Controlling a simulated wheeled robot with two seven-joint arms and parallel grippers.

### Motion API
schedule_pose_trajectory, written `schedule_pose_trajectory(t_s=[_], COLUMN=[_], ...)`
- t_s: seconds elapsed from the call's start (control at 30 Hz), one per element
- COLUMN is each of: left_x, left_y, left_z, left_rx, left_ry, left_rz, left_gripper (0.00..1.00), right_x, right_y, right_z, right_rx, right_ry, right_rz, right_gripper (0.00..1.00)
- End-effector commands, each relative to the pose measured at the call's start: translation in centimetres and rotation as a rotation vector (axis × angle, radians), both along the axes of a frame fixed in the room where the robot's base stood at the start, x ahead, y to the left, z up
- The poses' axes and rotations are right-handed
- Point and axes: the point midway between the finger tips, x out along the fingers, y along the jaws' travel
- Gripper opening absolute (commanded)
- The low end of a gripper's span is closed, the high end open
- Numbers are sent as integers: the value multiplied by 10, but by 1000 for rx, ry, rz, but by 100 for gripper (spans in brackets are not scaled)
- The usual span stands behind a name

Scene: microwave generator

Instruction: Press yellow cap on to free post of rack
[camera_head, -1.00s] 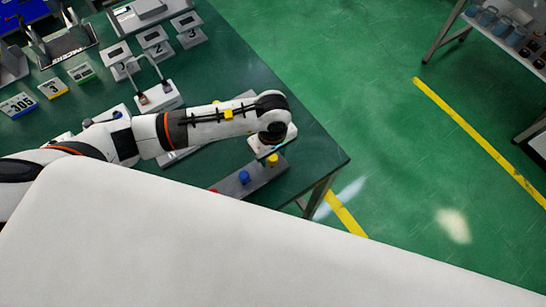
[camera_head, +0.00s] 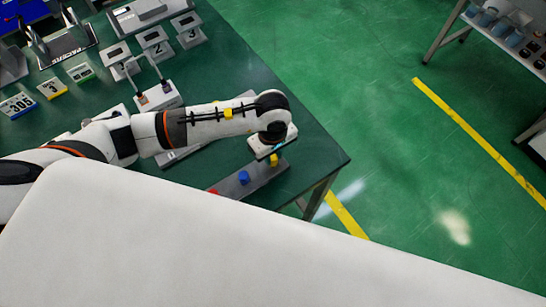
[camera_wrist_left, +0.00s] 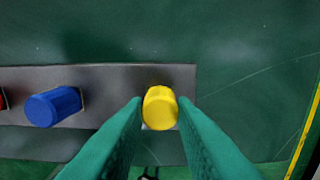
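The yellow cap (camera_head: 274,160) is at the right end of the grey rack (camera_head: 224,187), and it shows in the left wrist view (camera_wrist_left: 160,108). My left gripper (camera_wrist_left: 160,102) points down over that end, with a green finger against each side of the cap. The fingers appear shut on it. The post under the cap is hidden, so I cannot tell how far down the cap sits. A blue cap (camera_wrist_left: 53,106) is to its left on the rack, and a red cap (camera_wrist_left: 2,99) is at the picture's edge. My right gripper is not in view.
The rack lies near the right corner of the green table (camera_head: 310,150). Numbered stands (camera_head: 154,40) and small number signs (camera_head: 52,89) are at the back left. A white surface (camera_head: 200,245) fills the front. A shelf (camera_head: 500,40) stands apart at the upper right.

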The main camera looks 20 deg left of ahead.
Motion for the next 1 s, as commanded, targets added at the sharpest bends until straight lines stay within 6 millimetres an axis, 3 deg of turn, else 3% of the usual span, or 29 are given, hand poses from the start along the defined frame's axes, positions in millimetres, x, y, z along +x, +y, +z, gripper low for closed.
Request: schedule_pose_trajectory(t_s=[0.03,0.1,0.13,0.63,1.0], left_x=[0,0,0,0,0], left_y=[0,0,0,0,0], left_z=[0,0,0,1,15], left_rx=[0,0,0,1,1], left_ry=[0,0,0,1,0], left_rz=[0,0,0,0,1], left_gripper=[12,1,0,0,0], right_x=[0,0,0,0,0], right_y=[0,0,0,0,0], right_z=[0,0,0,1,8], right_rx=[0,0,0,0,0], right_ry=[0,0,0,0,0], right_rz=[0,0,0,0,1], right_gripper=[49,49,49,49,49])
